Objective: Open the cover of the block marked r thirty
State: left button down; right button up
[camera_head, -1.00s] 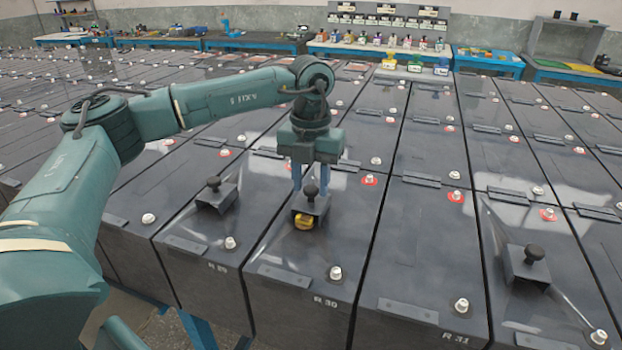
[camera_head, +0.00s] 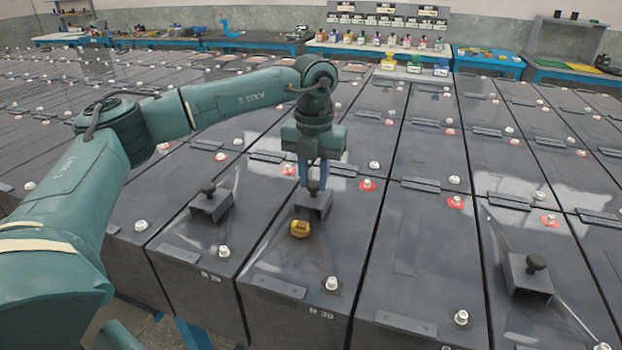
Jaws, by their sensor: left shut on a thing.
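The block marked R 30 (camera_head: 310,263) is a long dark block in the front row, with its label on the front edge. Its dark cover (camera_head: 317,208), with a black knob on top, stands over the block's middle. A yellow cap (camera_head: 300,229) on the block shows in front of the cover, clear of its front edge. My left gripper (camera_head: 313,182) points down from above and is shut on the cover's knob, partly hiding it. My right gripper is not in view.
Block R 29 (camera_head: 195,270) to the left has a similar knobbed cover (camera_head: 211,205). Another knobbed cover (camera_head: 528,275) is on a block at the right. Pale posts, some with red rings, stick up from the blocks. Benches (camera_head: 487,62) line the back wall.

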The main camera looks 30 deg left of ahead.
aim_at(314, 183)
pick_arm(q)
jog(key=shift+w, duration=0.3)
jog(key=shift+s, duration=0.3)
jog(key=c, duration=1.1)
grip_release()
jog(key=shift+c, duration=0.2)
notch_tip(314, 183, up, 13)
jog(key=shift+b, duration=0.35)
jog(key=shift+r, duration=0.1)
